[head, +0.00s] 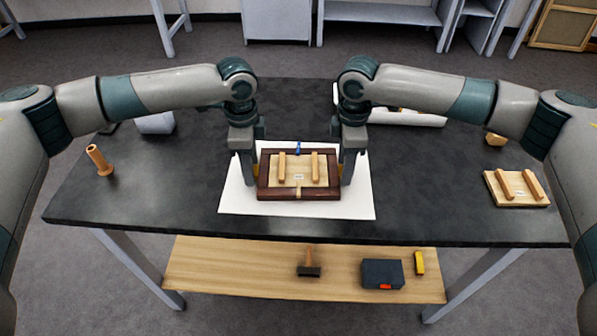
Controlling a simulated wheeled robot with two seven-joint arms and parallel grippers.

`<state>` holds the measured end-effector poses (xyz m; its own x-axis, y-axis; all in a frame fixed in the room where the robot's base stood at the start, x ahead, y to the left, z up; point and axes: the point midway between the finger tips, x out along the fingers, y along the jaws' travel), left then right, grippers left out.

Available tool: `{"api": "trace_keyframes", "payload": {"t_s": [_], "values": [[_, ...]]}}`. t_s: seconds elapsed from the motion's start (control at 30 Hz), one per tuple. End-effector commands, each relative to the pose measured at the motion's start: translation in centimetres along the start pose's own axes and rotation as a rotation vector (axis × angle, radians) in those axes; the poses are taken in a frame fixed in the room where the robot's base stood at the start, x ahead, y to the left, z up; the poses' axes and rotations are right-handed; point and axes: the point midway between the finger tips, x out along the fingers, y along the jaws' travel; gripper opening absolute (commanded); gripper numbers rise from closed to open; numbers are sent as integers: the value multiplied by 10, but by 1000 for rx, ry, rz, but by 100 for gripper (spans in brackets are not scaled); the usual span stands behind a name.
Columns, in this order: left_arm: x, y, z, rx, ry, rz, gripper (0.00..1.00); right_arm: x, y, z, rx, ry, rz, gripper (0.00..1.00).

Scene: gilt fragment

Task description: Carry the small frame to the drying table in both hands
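The small frame (320,195) has a dark red-brown border and lies flat on a white sheet (240,204) on the black table. A pale board (299,174) with two wooden bars sits inside its border. A small blue piece is at its far edge and a tan piece at its near edge. My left gripper (247,172) points down at the frame's left side. My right gripper (350,170) points down at its right side. Both are touching or very close to the frame; I cannot tell whether their fingers are closed on it.
A wooden peg-like tool (99,160) stands at the table's left. A pale board with two bars (517,188) lies at the right. A white tray (400,117) is behind my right arm. The lower shelf (220,270) holds a brush-like tool, a dark box and a yellow item.

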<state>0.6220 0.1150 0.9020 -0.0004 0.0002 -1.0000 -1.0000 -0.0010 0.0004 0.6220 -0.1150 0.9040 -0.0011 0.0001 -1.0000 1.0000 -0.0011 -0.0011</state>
Motion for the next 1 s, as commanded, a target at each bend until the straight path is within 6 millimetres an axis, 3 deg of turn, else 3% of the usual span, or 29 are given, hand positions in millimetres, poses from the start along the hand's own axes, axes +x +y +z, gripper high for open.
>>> {"api": "trace_keyframes", "payload": {"t_s": [0.37,0.6,1.0], "values": [[4,0,0,0,0,0,47,4,0,0,0,0,0,47],[4,0,0,0,0,0,0,4,0,0,0,0,1,0],[0,0,0,0,0,-1,0,0,0,0,0,0,1,0]]}}
